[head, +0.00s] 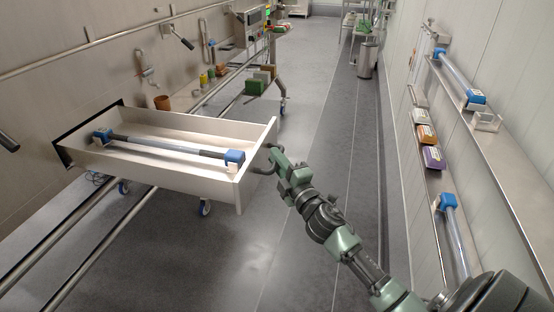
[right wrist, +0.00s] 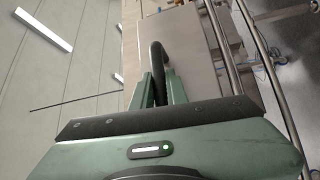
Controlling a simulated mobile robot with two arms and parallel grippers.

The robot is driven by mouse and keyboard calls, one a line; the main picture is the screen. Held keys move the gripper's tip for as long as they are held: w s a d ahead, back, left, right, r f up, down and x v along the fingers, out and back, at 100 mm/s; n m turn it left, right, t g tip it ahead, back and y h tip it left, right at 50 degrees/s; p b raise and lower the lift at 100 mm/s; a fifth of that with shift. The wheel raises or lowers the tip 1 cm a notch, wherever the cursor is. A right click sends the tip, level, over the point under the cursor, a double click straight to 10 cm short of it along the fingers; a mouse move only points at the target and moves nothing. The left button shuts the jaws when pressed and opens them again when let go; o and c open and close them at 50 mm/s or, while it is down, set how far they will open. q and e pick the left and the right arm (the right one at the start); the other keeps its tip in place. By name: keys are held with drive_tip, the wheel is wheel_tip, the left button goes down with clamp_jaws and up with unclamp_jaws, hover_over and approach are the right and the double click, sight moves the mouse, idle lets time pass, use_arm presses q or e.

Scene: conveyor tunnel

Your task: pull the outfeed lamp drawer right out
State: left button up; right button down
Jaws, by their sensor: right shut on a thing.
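The lamp drawer (head: 205,182) is a white open-topped box standing far out from a dark-edged slot in the left wall. A clear lamp tube with blue end caps (head: 170,146) lies inside it. The drawer's front panel (right wrist: 180,50) fills the middle of the right wrist view. My right gripper (head: 272,160) is at the front panel, shut on the dark curved drawer handle (right wrist: 158,62). The back end of the drawer is at the wall slot; I cannot tell how much is still inside. My left gripper is not in view.
Steel rails (head: 95,235) run below the drawer at the left. A wall shelf (head: 480,185) at the right carries lamp tubes and small boxes. A bin (head: 366,60) stands farther back. The grey floor (head: 300,120) in the middle is clear.

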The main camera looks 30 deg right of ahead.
drive_tip(key=shift+f, duration=0.15)
drive_tip(key=shift+s+d, duration=0.4)
drive_tip(key=shift+s, duration=0.05)
drive_tip(key=c, duration=1.5)
unclamp_jaws()
drive_tip(key=shift+o, duration=0.5)
drive_tip(key=shift+s+d, duration=0.1)
drive_tip(key=shift+d, duration=0.05)
drive_tip(key=s+f, duration=0.1)
drive_tip(key=s, duration=0.6)
drive_tip(key=shift+s+a+b, duration=0.4)
drive_tip(key=shift+b, duration=0.05)
